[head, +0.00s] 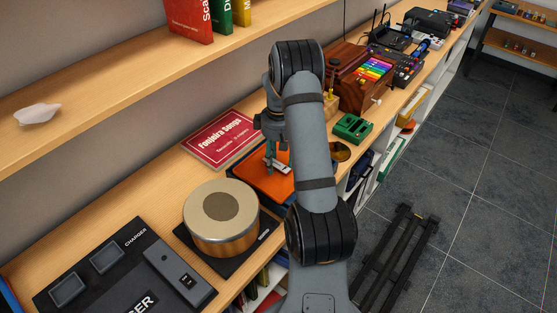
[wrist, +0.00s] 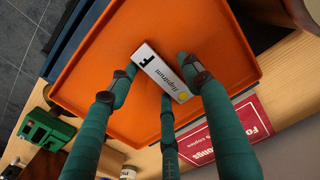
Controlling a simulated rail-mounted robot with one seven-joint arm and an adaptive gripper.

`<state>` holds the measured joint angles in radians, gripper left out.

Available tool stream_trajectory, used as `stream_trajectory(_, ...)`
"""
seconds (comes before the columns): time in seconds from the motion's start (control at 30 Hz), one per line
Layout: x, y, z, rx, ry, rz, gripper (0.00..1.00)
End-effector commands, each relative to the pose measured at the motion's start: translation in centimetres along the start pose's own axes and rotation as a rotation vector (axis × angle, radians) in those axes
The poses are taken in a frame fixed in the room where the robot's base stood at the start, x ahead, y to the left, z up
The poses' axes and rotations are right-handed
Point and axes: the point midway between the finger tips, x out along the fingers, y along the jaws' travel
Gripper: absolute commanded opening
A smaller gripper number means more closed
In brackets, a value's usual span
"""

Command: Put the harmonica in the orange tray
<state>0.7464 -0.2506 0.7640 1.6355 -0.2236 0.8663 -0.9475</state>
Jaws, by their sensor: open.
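The orange tray (wrist: 110,40) fills most of the wrist view and also shows in the head view (head: 254,178), partly hidden behind my arm. The harmonica (wrist: 152,62) is a small white bar with a black "F" and lettering on it. It lies within the tray's outline, in the middle, slightly tilted across the picture. In the head view only a small pale part of it (head: 283,167) shows. My gripper (wrist: 160,80) is open, with its teal fingers spread around the harmonica and pointing down at the tray. Whether any finger touches it I cannot tell.
A red songbook (head: 222,137) lies behind the tray. A round wooden drum (head: 219,215) on a black pad stands to the left. A green box (head: 352,127) and a brown wooden instrument (head: 350,85) are to the right. A shelf (head: 90,90) runs above at the back.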

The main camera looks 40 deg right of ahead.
Motion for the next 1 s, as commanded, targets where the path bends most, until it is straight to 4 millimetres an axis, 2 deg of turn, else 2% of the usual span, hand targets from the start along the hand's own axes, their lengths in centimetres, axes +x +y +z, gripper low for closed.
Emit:
stream_trajectory(0.23, -0.1, 0.0, 0.0, 0.0, 0.0, 0.0, 0.5)
stream_trajectory(0.37, -0.9, 0.1, -0.1, 0.0, 0.003, 0.002, 0.5)
stream_trajectory(0.47, -2.4, 0.1, -0.1, 0.001, 0.005, 0.004, 0.5)
stream_trajectory(0.8, -9.7, 0.1, -0.1, 0.0, 0.004, 0.004, 0.5)
stream_trajectory(1.0, -12.0, 0.1, 0.0, 0.001, 0.001, 0.001, 0.5)
